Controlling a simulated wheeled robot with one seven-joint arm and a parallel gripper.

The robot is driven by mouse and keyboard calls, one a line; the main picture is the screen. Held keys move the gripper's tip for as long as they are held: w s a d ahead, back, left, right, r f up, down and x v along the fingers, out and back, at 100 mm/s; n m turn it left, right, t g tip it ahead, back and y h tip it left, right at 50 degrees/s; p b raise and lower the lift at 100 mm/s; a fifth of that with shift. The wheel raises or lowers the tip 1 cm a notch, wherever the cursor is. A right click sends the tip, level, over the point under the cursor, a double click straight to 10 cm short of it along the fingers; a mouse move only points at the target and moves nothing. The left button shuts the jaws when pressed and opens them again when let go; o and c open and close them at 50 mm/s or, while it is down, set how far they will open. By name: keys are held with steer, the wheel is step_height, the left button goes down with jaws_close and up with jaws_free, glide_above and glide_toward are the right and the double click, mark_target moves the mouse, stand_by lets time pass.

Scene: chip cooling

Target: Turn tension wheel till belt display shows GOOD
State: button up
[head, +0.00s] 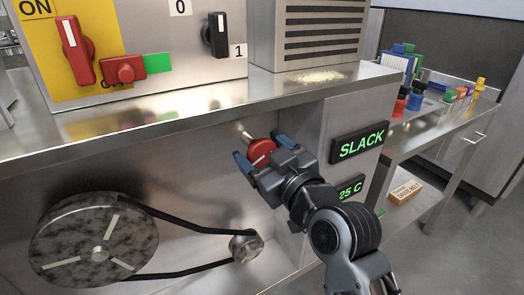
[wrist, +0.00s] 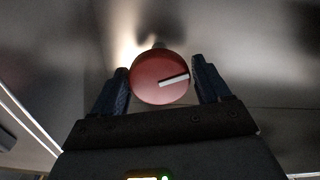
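The tension wheel (head: 262,151) is a round red knob on a pale shaft, set low in the machine's open bay under the steel counter. In the wrist view the wheel (wrist: 158,80) has a white mark pointing right and slightly up. My gripper (head: 264,155) reaches in with one blue-tipped finger on each side of the wheel. In the wrist view the fingers (wrist: 160,82) lie very close to its rim; I cannot tell whether they press on it. The belt display (head: 362,146) reads SLACK in green. The black belt (head: 190,226) runs from a large pulley (head: 95,245) to a small one (head: 246,246).
A second display (head: 350,191), partly hidden by my arm, shows 25 C. The counter edge (head: 200,118) runs above my gripper. Switches (head: 75,50) and a vented box (head: 310,35) stand on top. A side table (head: 440,110) with coloured items is at right.

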steer(key=c, duration=0.7)
steer(key=shift+m, duration=0.3)
steer(key=m+p, duration=0.2)
steer(key=m, duration=0.1)
steer(key=shift+d+r+m+p, duration=0.1)
steer(key=shift+m+p, duration=0.2)
steer(key=shift+m, duration=0.1)
steer(key=m+p, duration=0.3)
steer(key=m, duration=0.2)
steer(key=shift+w+d, duration=0.1)
steer(key=m+p, duration=0.4)
steer(key=m, duration=0.2)
steer(key=shift+w+d+m, duration=0.1)
steer(key=shift+m, duration=0.3)
steer(key=m+p, duration=0.2)
steer(key=m, duration=0.1)
steer(key=m+p, duration=0.1)
steer(key=m, duration=0.1)
steer(key=shift+f, duration=0.3)
steer(key=shift+d+m, duration=0.1)
steer(key=shift+m, duration=0.3)
